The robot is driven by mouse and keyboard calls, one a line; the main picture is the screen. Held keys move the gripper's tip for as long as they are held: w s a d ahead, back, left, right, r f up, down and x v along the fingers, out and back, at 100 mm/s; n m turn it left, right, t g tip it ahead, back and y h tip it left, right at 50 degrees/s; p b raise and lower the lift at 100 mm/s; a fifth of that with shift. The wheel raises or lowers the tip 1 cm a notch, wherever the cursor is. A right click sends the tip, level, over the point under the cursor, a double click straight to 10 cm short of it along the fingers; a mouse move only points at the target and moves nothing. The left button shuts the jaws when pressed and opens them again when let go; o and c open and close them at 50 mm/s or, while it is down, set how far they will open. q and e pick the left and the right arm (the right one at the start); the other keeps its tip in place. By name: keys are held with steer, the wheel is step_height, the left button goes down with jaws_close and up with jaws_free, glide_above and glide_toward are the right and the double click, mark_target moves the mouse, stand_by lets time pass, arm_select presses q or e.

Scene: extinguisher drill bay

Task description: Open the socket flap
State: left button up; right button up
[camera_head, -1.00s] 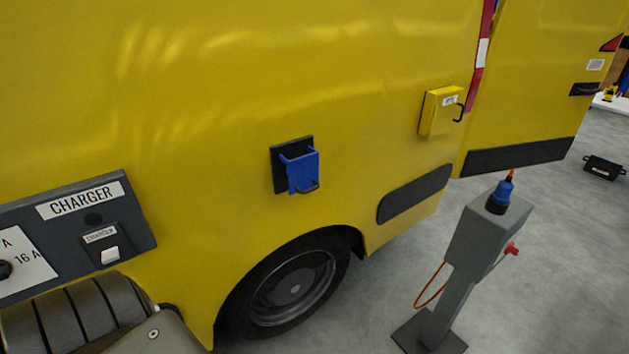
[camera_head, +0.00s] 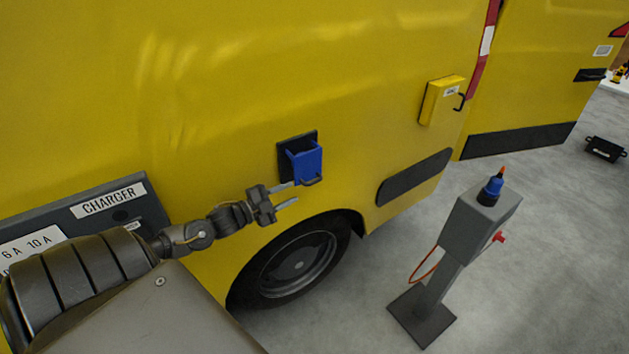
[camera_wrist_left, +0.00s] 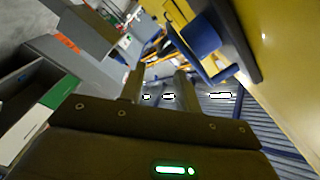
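The socket flap (camera_head: 307,165) is a blue cover with a dark handle loop at its lower edge. My right gripper is not in view.
The yellow van body (camera_head: 220,80) runs along the arm's far side, with a wheel (camera_head: 300,262) below the flap. A grey post (camera_head: 480,230) with a blue plug on top stands at the right. A yellow box (camera_head: 440,101) with a handle is on the van farther right.

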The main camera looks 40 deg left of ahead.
mark_target(315, 181)
arm_select(q)
steer(key=p+x, duration=0.2)
steer(key=x, duration=0.6)
steer(key=shift+w+r, duration=0.1)
steer(key=shift+w, duration=0.1)
steer(key=shift+x, duration=0.8)
steer(key=c, duration=0.7)
steer(key=shift+d+f, duration=0.1)
steer(key=shift+f, duration=0.15)
jaws_close()
